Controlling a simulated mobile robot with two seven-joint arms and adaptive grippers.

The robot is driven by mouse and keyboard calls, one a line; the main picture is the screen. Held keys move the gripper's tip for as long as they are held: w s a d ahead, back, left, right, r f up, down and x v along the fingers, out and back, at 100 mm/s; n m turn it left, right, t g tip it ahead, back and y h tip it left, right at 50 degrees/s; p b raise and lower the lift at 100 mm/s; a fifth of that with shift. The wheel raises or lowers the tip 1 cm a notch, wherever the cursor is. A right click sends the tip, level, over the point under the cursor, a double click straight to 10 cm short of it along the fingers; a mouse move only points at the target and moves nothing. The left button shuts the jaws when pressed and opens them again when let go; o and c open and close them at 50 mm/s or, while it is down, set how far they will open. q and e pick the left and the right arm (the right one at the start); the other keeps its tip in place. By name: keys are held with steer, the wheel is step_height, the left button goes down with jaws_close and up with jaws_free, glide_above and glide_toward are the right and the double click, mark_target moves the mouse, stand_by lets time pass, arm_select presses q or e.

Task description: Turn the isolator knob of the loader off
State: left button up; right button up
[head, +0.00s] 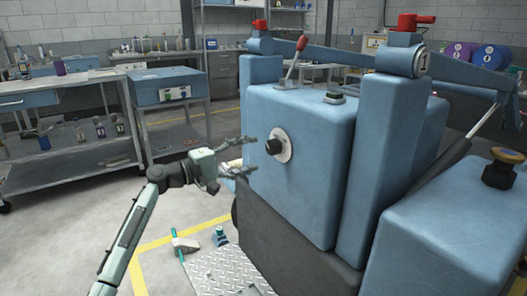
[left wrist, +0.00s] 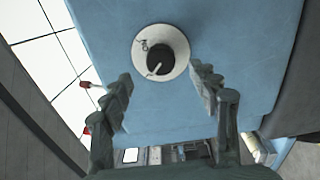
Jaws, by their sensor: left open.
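The isolator knob (head: 273,146) is black and sits on a round pale plate (head: 285,150) on the side face of the blue loader (head: 320,170). In the left wrist view the knob (left wrist: 160,60) shows a pale pointer line, with the plate (left wrist: 142,48) around it. My left gripper (head: 249,157) is open in front of the knob, its fingers apart. In the left wrist view the left gripper (left wrist: 162,92) has a finger on each side, below the knob in the picture, with no visible contact. My right gripper is not in view.
A mallet-like tool (head: 184,244) lies by the metal tread plate (head: 215,270). Workbenches (head: 70,80) stand at the left; the floor between is open.

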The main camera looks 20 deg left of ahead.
arm_select(q)
steer(key=v, duration=0.4)
steer(key=shift+s+a, duration=0.3)
